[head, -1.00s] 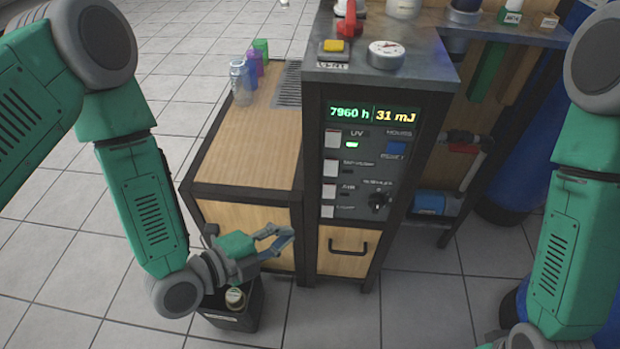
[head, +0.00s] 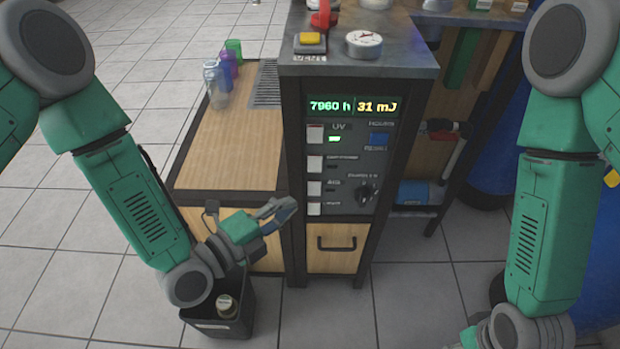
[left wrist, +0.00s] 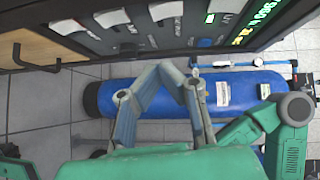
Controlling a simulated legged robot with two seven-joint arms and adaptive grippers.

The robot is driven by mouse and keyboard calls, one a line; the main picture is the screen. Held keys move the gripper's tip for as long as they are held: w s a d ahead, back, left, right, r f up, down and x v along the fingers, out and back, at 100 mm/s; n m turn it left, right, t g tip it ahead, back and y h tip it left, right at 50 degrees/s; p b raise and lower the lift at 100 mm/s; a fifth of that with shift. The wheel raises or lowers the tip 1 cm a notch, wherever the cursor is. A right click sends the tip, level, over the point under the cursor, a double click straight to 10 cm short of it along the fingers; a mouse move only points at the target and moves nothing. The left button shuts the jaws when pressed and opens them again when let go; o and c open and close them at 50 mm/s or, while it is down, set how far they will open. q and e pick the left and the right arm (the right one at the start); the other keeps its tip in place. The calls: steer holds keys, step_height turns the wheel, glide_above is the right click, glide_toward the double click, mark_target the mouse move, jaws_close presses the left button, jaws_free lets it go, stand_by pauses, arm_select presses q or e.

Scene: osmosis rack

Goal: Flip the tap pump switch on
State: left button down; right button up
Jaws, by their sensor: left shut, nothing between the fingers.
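The front panel (head: 345,160) of the dark cabinet carries a column of white switches. The top switch (head: 315,134) is marked UV and has a lit green lamp (head: 334,139). Below it are a second switch (head: 314,164) with a blurred label, the AIR switch (head: 314,188) and a bottom switch (head: 314,209). I cannot read which one is the tap pump. My left gripper (head: 284,210) is shut and empty, low and left of the bottom switch. In the left wrist view its fingers (left wrist: 172,75) are below the switches (left wrist: 165,10). My right gripper's fingers are out of view.
A black knob (head: 367,193) and a blue button (head: 379,139) are right of the switches. A drawer handle (head: 337,243) is below. A wooden bench (head: 235,150) adjoins at left, with a black bin (head: 240,310) in front. A blue cylinder (left wrist: 240,92) lies beyond the fingers.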

mark_target(319, 172)
arm_select(q)
steer(key=w+d, duration=0.1)
steer(key=w, duration=0.1)
steer(key=w+d+b, duration=0.1)
steer(key=w, duration=0.2)
steer(key=w+d+f+b, duration=0.1)
steer(key=w+d, duration=0.1)
steer(key=shift+w+d, duration=0.1)
steer(key=shift+w, duration=0.45)
steer(key=shift+w+f+b, duration=0.2)
steer(key=shift+b, duration=0.25)
steer(key=shift+r, duration=0.15)
